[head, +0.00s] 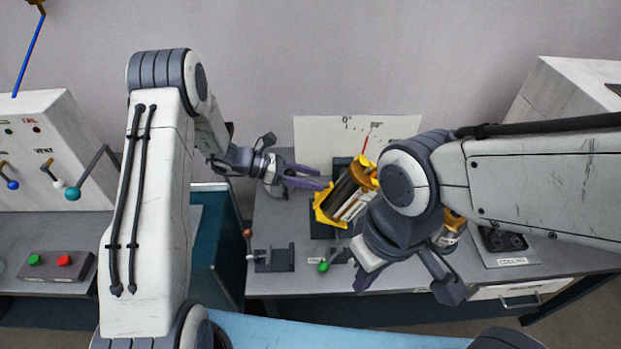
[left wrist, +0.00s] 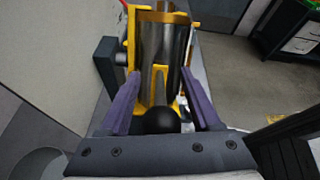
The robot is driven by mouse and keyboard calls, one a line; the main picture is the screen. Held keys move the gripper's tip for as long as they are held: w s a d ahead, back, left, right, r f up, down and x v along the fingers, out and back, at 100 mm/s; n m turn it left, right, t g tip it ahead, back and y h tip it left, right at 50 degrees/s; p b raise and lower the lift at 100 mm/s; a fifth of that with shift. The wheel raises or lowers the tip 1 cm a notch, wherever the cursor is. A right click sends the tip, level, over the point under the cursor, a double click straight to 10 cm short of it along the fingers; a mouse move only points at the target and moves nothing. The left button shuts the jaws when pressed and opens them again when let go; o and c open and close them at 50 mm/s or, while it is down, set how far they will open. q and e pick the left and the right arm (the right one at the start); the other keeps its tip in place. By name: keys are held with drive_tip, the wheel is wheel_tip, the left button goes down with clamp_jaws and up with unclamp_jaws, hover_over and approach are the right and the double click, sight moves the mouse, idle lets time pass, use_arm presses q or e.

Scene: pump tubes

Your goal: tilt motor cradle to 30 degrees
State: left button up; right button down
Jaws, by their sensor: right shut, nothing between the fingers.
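The yellow motor cradle (head: 322,212) stands on the grey bench and holds a dark and silver cylindrical motor (head: 341,190), which leans up to the right. A white board (head: 318,140) with a 0 mark and a red pointer (head: 366,143) stands behind it. My left gripper (head: 318,177) is open at the cradle's left side. In the left wrist view, its purple fingers lie on either side of a black ball knob (left wrist: 161,120) on the yellow cradle (left wrist: 131,45), with gaps visible. My right gripper (head: 448,290) is shut and empty, in front of the bench; my right arm hides part of the cradle.
A small clamp-like fixture (head: 274,259) and a green knob (head: 323,267) are at the bench front. A panel labelled COOLING (head: 508,247) lies right. A lever panel (head: 45,150) and a red and green button box (head: 55,266) stand left.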

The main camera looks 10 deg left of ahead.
use_arm(q)
drive_tip(key=b+v, duration=0.3)
drive_tip(key=v, duration=0.7)
drive_tip(key=shift+a, duration=0.25)
